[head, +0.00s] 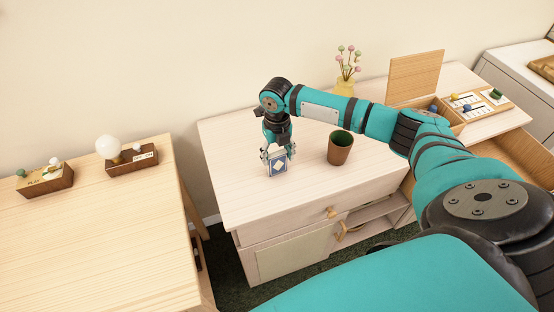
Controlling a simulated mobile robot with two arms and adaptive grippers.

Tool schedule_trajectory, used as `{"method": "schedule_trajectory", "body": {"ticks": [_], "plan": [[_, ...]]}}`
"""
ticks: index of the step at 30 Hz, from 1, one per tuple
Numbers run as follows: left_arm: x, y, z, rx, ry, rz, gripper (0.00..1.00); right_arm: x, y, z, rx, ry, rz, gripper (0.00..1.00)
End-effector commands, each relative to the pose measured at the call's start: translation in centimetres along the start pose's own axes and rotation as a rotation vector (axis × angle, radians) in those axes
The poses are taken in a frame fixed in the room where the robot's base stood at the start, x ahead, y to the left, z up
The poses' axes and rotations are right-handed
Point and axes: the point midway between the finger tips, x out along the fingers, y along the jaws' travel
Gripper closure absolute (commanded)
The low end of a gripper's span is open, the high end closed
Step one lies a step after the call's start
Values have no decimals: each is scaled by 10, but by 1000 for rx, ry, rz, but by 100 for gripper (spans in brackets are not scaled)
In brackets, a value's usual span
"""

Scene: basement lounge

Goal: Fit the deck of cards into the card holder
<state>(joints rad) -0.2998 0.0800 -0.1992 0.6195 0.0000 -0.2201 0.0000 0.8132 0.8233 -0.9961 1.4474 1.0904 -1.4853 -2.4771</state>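I cannot tell whether the deck's lower edge touches the cabinet top. Two brown wooden boxes with pale labels, one at the left (45,184) and one beside it (133,161), sit on the left table; I cannot tell which thing is the card holder. My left gripper is out of view.
A brown cup (340,149) stands close right of the deck. A yellow vase (345,87) with flowers is behind my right arm. An open wooden box (416,76) and a tray of small items (480,104) are at the right. A gap separates the left table (100,235) from the cabinet.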

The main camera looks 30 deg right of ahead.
Motion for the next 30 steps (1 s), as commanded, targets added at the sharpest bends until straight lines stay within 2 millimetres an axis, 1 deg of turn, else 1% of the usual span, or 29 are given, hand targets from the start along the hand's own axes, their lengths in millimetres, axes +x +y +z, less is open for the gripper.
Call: {"method": "schedule_trajectory", "body": {"ticks": [1, 6, 13, 17, 20, 25, 30], "plan": [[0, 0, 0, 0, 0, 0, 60, 0, 0, 0, 0, 0, -1, 54], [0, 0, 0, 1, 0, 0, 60, 0, 0, 0, 0, 0, 0, 76], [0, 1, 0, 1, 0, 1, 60, -1, 0, 0, 0, -1, 0, 76], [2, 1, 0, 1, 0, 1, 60, -5, 0, 1, 0, -3, 1, 76], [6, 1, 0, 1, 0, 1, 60, -13, 0, 1, 0, -4, 1, 76], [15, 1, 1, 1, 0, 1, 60, -34, 0, 2, 0, -5, 1, 76], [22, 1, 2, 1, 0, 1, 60, -36, -22, -30, 1, 0, -5, 76]]}}
